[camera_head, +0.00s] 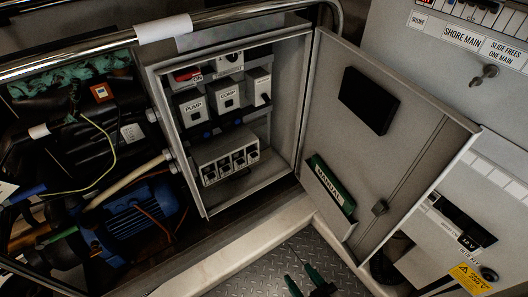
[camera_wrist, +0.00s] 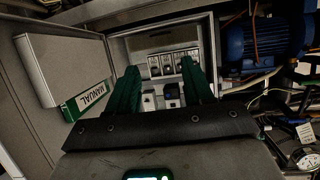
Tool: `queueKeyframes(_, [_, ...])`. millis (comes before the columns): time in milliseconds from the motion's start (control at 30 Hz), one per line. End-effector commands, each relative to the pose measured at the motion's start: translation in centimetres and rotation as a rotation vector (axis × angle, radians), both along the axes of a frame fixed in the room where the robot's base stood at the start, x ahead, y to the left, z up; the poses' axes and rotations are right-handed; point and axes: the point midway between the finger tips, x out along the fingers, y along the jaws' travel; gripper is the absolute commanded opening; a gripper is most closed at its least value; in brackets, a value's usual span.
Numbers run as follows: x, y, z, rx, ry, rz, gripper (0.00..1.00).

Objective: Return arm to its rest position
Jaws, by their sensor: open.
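My gripper (camera_wrist: 159,66) shows in the wrist view as two green fingers spread apart, with nothing held between them. Beyond the fingers is the open control box (camera_wrist: 118,44), with a row of switches (camera_wrist: 172,66) seen between the fingertips. In the head view, only dark green tips of my gripper (camera_head: 304,279) show at the bottom edge, above the chequered floor plate. They are apart from the control box (camera_head: 287,110) and its open door (camera_head: 345,150). The rest of my arm is not visible in the head view.
A green manual (camera_head: 330,185) sits on the inside of the door, which swings out to the right. A blue motor (camera_head: 140,220) with pipes and cables is at left. A metal rail (camera_head: 230,13) runs above. Electrical panels (camera_head: 480,90) stand at right. Bare floor plate (camera_head: 260,280) shows below.

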Motion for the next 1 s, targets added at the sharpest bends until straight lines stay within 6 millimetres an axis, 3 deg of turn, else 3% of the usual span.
queueKeyframes(133, [-0.3,-3.8,0.3,-0.083,0.192,-0.082,0.51])
queueKeyframes(267, [-1.8,-7.4,0.5,-0.148,0.375,-0.158,0.51])
queueKeyframes(600, [-10.1,-15.7,3.5,-0.245,0.862,-0.368,0.51])
queueKeyframes(800, [-14.1,-17.7,5.3,-0.257,1.04,-0.441,0.51])
queueKeyframes(1000, [-15.2,-18.1,5.7,-0.259,1.083,-0.456,0.51])
